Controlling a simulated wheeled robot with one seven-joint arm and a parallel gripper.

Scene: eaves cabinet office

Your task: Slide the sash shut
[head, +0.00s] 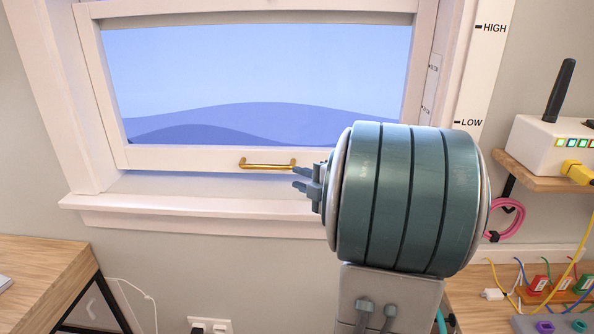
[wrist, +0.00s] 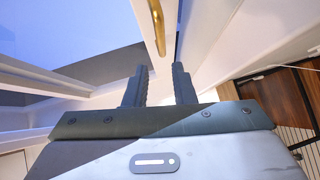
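The white window sash (head: 180,158) stands partly raised in its frame, with a gap between its bottom rail and the sill (head: 190,213). A brass handle (head: 267,164) is fixed to the bottom rail. My gripper (head: 298,179) is just right of and slightly below the handle's right end in the head view. In the wrist view the two dark fingers (wrist: 160,78) are parted with nothing between them. The brass handle (wrist: 157,24) lies ahead of the fingertips there, apart from them. My arm hides the right end of the sill.
The right jamb carries HIGH and LOW marks (head: 470,122). A wooden shelf (head: 530,172) with a white router (head: 548,140) and a pink cable coil (head: 507,220) is at right. Desks stand at lower left (head: 40,262) and lower right (head: 462,292).

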